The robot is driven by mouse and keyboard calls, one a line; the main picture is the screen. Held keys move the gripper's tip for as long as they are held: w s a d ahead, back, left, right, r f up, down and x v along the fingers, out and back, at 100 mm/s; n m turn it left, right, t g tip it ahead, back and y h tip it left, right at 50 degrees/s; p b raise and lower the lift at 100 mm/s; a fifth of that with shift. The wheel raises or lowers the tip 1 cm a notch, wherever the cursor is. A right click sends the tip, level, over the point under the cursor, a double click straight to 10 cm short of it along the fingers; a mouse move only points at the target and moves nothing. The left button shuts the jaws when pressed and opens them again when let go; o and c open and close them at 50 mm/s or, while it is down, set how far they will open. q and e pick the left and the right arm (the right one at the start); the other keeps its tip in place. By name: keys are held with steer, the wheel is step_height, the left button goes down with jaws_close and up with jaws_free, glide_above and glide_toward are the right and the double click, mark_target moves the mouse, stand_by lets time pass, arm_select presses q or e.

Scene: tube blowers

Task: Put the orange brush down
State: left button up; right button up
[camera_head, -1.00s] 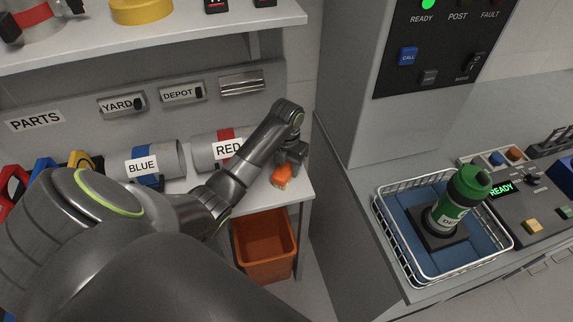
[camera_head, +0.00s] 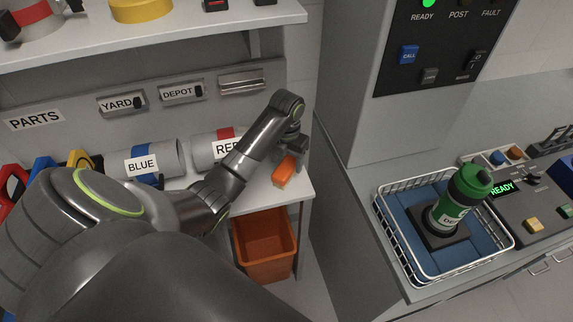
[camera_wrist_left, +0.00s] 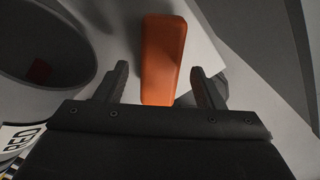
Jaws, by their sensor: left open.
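The orange brush (camera_head: 284,171) shows as an orange block at the right end of the white lower shelf, near its front edge. My left gripper (camera_head: 291,148) is just above and behind it and hides part of it. In the left wrist view the gripper (camera_wrist_left: 160,70) is open, with one finger on each side of the orange brush (camera_wrist_left: 163,45) and gaps between. The brush's far end reaches past the fingertips over the white shelf surface. Contact between brush and shelf is hard to judge. My right gripper is not in view.
The red-banded tube (camera_head: 207,152) lies left of the gripper, beside the blue-banded tube (camera_head: 166,157). An orange bin (camera_head: 264,244) stands below the shelf (camera_head: 302,187). A grey cabinet (camera_head: 345,215) rises just to the right. A wire basket (camera_head: 385,215) holds a green bottle-like item (camera_head: 450,212).

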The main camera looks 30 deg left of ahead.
mark_target(287, 165)
arm_select(q)
step_height(287, 165, up, 2)
steer(key=shift+w+r, duration=0.1)
step_height(287, 165, up, 8)
steer(key=p, duration=0.6)
steer(key=shift+f, duration=0.2)
steer(key=shift+f, duration=0.1)
